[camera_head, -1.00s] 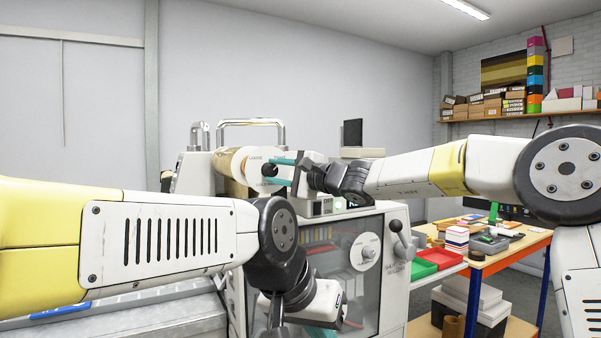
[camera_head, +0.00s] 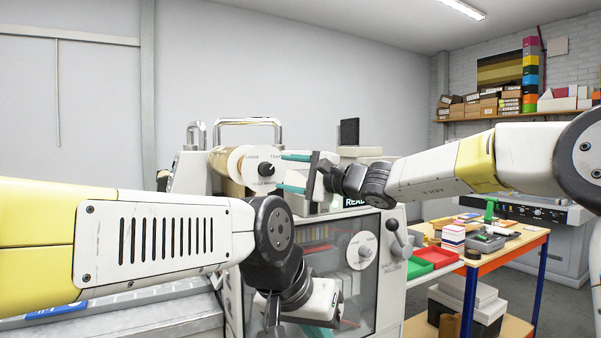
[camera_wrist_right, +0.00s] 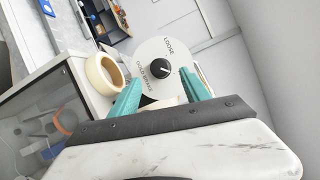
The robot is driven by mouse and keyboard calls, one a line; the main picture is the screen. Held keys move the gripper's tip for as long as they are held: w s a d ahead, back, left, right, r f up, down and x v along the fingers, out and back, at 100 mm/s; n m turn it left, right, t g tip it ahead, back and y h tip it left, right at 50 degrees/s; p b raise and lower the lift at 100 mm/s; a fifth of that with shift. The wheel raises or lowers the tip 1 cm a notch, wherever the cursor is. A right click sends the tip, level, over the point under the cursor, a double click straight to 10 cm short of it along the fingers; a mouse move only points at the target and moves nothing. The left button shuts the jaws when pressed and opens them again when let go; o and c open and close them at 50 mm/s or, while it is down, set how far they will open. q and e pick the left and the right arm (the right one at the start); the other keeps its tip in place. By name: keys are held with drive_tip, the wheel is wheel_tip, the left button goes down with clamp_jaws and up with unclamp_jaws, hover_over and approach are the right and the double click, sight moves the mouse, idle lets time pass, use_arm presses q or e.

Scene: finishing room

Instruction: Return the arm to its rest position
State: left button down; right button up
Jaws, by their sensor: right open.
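My right gripper (camera_head: 284,172) is open, its two teal fingers pointing left at the machine's white round dial (camera_head: 252,168) with a black knob. The fingers also show in the right wrist view (camera_wrist_right: 165,92); there the black knob (camera_wrist_right: 159,68) appears between and beyond the fingertips, apart from them. The fingers of my left gripper are not clear to see.
A grey machine carries another dial (camera_head: 365,251) and a lever (camera_head: 394,238) on its front. A shelf with boxes (camera_head: 487,104) hangs on the back wall.

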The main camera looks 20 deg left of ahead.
drive_tip(key=shift+v, duration=1.15)
drive_tip(key=s+d+f+n+h, duration=0.2)
drive_tip(key=s+d+f+h, duration=0.3)
drive_tip(key=d, duration=0.9)
drive_tip(key=s+d+f+n+h, duration=0.2)
drive_tip(key=s+d+f+h, duration=0.3)
drive_tip(key=s+d+f, duration=0.5)
drive_tip(key=s+d+f+n+h, duration=0.2)
drive_tip(key=s+d+f+h, duration=0.3)
drive_tip(key=d, duration=1.3)
drive_tip(key=s+f, duration=0.3)
drive_tip(key=shift+s+n, duration=0.3)
drive_tip(key=shift+n, duration=0.1)
